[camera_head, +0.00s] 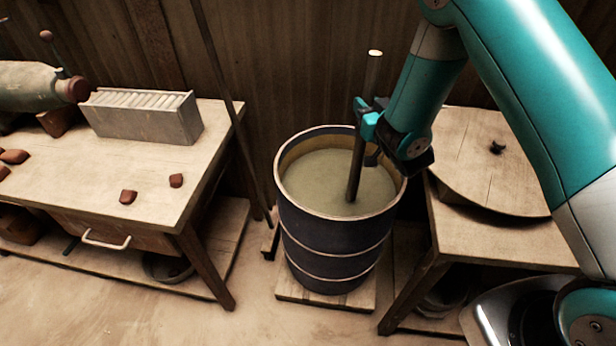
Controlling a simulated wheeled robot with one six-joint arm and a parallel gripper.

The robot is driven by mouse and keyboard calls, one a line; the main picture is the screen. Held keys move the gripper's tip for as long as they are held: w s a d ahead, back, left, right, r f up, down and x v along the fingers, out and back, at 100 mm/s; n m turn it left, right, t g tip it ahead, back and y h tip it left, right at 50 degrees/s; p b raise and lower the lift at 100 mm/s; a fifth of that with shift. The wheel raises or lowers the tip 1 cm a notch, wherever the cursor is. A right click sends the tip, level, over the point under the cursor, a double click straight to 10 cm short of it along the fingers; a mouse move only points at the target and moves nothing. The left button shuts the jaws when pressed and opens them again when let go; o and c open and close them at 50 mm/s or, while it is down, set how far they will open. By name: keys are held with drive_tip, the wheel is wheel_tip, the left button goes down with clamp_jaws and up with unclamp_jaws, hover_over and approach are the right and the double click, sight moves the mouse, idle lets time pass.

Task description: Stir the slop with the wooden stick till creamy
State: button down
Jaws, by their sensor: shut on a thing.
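The slop (323,181) is a dull grey-green liquid inside a dark barrel (328,237) with pale hoops, which stands on a low wooden pallet. The wooden stick (371,85) is dark with a pale top end. It stands nearly upright, tilted slightly, with its lower end in the slop right of the middle. My gripper (366,122) is shut on the stick above the barrel's rim, reaching in from the right. The stick's submerged end is hidden. The slop's surface looks smooth and even; I cannot tell its thickness.
A wooden table (75,185) on the left bears a grey box (145,118) and several reddish-brown pieces. A thin dark pole (228,100) leans between table and barrel. A right table (470,237) carries a round wooden board (490,160) close to the barrel. A plank wall stands behind.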

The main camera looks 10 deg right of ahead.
sight(376, 53)
wheel_tip(376, 53, up, 13)
drive_tip(key=p, duration=1.2)
drive_tip(key=shift+r, duration=0.1)
